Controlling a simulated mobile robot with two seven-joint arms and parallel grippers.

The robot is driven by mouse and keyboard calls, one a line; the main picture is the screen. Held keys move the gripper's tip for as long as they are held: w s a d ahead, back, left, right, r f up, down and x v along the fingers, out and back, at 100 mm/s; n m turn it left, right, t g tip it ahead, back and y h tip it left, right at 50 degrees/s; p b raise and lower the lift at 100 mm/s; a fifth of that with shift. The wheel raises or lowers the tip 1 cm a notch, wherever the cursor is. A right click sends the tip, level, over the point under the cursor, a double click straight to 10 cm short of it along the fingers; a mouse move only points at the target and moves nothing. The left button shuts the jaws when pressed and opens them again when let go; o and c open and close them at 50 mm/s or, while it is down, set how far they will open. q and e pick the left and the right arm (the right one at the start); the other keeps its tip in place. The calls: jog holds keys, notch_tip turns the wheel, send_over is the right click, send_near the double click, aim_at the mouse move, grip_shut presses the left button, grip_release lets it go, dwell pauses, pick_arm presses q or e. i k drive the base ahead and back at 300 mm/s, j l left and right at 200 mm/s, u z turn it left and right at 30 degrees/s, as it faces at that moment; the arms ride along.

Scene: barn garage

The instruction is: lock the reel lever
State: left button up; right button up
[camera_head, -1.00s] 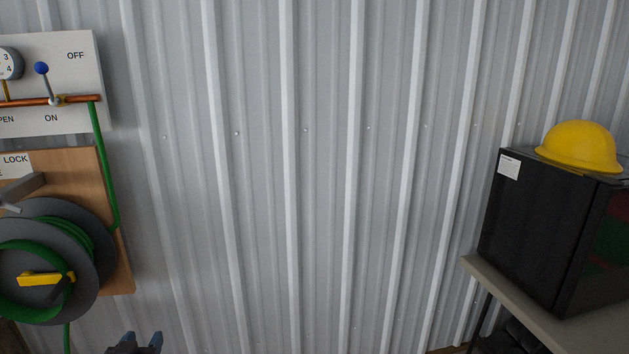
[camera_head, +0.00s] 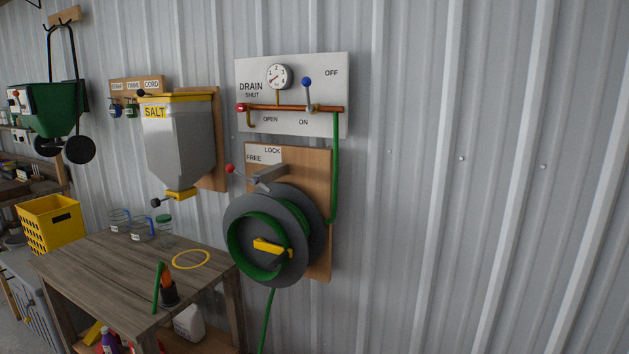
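The reel lever (camera_head: 243,175) is a thin rod with a red knob (camera_head: 230,169), fixed at a grey bracket (camera_head: 268,173) above the hose reel. It points left and slightly up, with the knob below and left of the word FREE. The white label (camera_head: 263,154) reads FREE at lower left and LOCK at upper right. The hose reel (camera_head: 240,212) has grey discs, a green hose and a yellow crank handle (camera_head: 272,248), and hangs on a wooden board (camera_head: 319,165). Neither of my grippers shows in the head view.
Above the reel, a white drain panel (camera_head: 247,68) carries a gauge, a copper pipe and a blue-knobbed valve lever (camera_head: 308,95). A wooden table (camera_head: 105,258) stands at lower left, under a salt dispenser (camera_head: 180,150). The wall right of the reel is clear.

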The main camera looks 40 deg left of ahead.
aim_at(229, 168)
jog(key=j+u, duration=0.25)
jog(key=u, duration=0.2)
jog(key=j+u, duration=0.3)
jog(key=u, duration=0.15)
jog(key=j+u, duration=0.3)
jog(key=u, duration=0.15)
